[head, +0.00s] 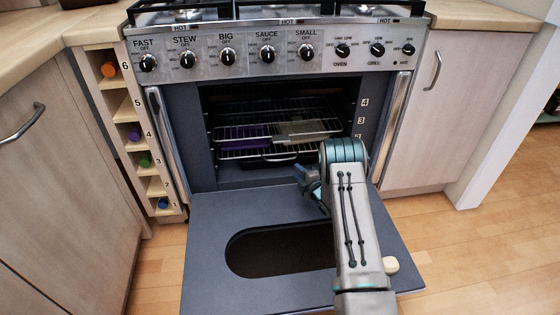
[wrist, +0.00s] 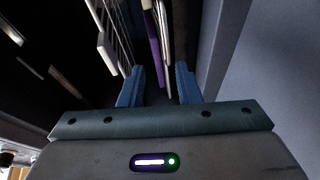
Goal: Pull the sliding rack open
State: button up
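The sliding rack is a wire rack inside the open oven (head: 216,174). Two wire levels show there: an upper rack (head: 285,106) and a lower rack (head: 245,153); I cannot tell which one is meant. A purple item (head: 245,137) and a pale flat item (head: 305,130) lie between them in the picture. My gripper (head: 303,178) is in front of the oven mouth, low and right of centre, near the lower rack's front. In the wrist view, my gripper (wrist: 159,78) has its blue fingers apart. Pale rack bars (wrist: 108,52) and a purple strip (wrist: 153,45) show ahead; contact is unclear.
The oven door (head: 215,215) is folded down flat in front, with a dark window and my arm above it. A row of knobs (head: 267,54) runs above the oven. Cabinets stand at both sides, with a narrow bottle shelf (head: 125,105) on the left.

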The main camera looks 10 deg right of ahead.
aim_at(280, 160)
jog(key=shift+s+a+f+n+y, duration=0.1)
jog(key=shift+s+f+n+y, duration=0.15)
jog(key=shift+f, duration=0.2)
jog(key=shift+s+a+f+n+y, duration=0.15)
jog(key=shift+f+n, duration=0.1)
jog(key=shift+f, duration=0.2)
jog(key=shift+w+f, duration=0.1)
jog(key=shift+w, duration=0.1)
jog(key=b+x, duration=0.5)
jog(key=x, duration=0.7)
jog(key=shift+w+a+b, duration=0.35)
jog(key=shift+w+b, duration=0.15)
jog(key=shift+w, duration=0.15)
grip_shut()
